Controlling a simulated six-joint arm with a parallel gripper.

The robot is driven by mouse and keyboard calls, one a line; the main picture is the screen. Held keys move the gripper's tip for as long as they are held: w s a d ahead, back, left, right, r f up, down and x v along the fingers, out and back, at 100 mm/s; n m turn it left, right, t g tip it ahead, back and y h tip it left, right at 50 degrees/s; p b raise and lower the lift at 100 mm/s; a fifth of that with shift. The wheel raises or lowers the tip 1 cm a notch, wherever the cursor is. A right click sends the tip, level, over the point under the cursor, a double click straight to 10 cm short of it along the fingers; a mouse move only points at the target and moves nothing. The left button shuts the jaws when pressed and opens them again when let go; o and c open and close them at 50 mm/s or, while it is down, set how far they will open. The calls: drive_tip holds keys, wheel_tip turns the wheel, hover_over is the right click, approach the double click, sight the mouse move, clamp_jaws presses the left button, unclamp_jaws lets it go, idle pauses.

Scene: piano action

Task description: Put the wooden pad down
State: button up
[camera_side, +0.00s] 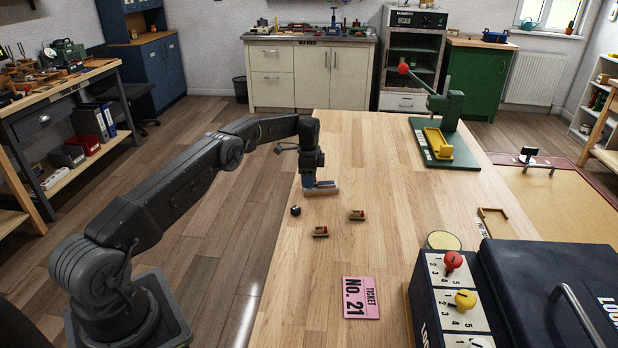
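My gripper (319,184) points down over the left part of the wooden table, toward its far end. A light wooden pad (322,192) lies right at its fingertips, long side running left to right, with a blue strip along its top. The pad is at or very close to the table top; I cannot tell whether it touches. The fingers are too small and too merged with the pad to show whether they grip it.
Two small wooden pieces with red parts (320,231) (357,214) and a black die (295,210) lie near the pad. A pink ticket (361,297) lies closer. A green press (447,135) and a dark blue lever box (452,300) stand right.

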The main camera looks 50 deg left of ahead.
drive_tip(key=s+d+r+n+t, duration=0.1)
drive_tip(key=d+r, duration=0.2)
drive_tip(key=r, duration=0.9)
drive_tip(key=s+d+r+n, duration=0.1)
drive_tip(key=d+r, duration=0.3)
drive_tip(key=r, duration=0.8)
drive_tip(key=s+d+r+n+t, duration=0.2)
drive_tip(key=s+d+r, duration=0.7)
drive_tip(key=s+d, duration=0.1)
drive_tip(key=s+d+f+n+t, duration=0.1)
drive_tip(key=s+d+f, duration=0.1)
drive_tip(key=s, duration=0.7)
drive_tip(key=s+d+f+n, duration=0.2)
drive_tip(key=s+d, duration=0.3)
drive_tip(key=s, duration=0.4)
drive_tip(key=s+d+f+n+t, duration=0.1)
drive_tip(key=s+d+f+n, duration=0.1)
drive_tip(key=s, duration=0.7)
drive_tip(key=shift+d+t, duration=0.3)
drive_tip(key=shift+d, duration=0.45)
drive_tip(key=shift+f, duration=0.1)
